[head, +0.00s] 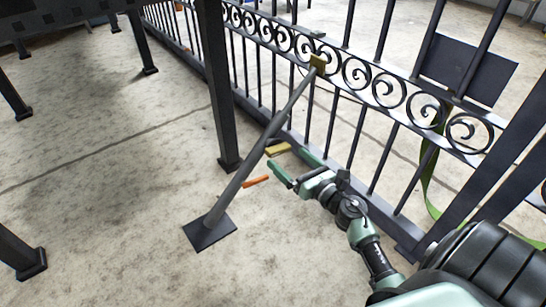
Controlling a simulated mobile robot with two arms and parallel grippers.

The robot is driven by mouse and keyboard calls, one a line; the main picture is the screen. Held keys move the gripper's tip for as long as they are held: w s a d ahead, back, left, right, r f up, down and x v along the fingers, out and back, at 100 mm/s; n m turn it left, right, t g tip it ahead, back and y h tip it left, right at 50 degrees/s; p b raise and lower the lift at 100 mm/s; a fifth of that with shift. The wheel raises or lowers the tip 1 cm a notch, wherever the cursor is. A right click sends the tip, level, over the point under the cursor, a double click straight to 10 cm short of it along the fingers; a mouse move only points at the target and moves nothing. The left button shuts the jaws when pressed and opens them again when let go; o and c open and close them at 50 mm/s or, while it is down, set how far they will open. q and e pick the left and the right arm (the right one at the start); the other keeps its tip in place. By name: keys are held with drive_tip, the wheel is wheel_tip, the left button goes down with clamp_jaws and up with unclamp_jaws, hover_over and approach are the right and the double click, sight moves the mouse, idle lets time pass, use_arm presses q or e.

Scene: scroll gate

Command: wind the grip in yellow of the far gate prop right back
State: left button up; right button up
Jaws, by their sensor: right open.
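A grey gate prop (247,170) slants from a dark foot plate (209,232) on the floor up to a yellow bracket (318,64) at the scrolled gate (345,72). A yellow grip (278,149) shows just right of the prop's middle. I cannot tell how it joins the prop. My right gripper (293,165) is open and empty. My left gripper is out of view.
An orange piece (256,181) shows lower along the prop, left of my right gripper. A dark post (217,85) stands close behind the prop. A green strap (428,178) hangs at the right. Concrete floor (110,165) is clear at the left.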

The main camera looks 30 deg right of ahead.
sight(281, 153)
drive_tip(key=w, duration=0.2)
drive_tip(key=w+b, duration=0.1)
drive_tip(key=w, duration=0.2)
drive_tip(key=shift+w+a, duration=0.2)
drive_tip(key=shift+w, duration=0.1)
drive_tip(key=c, duration=1.4)
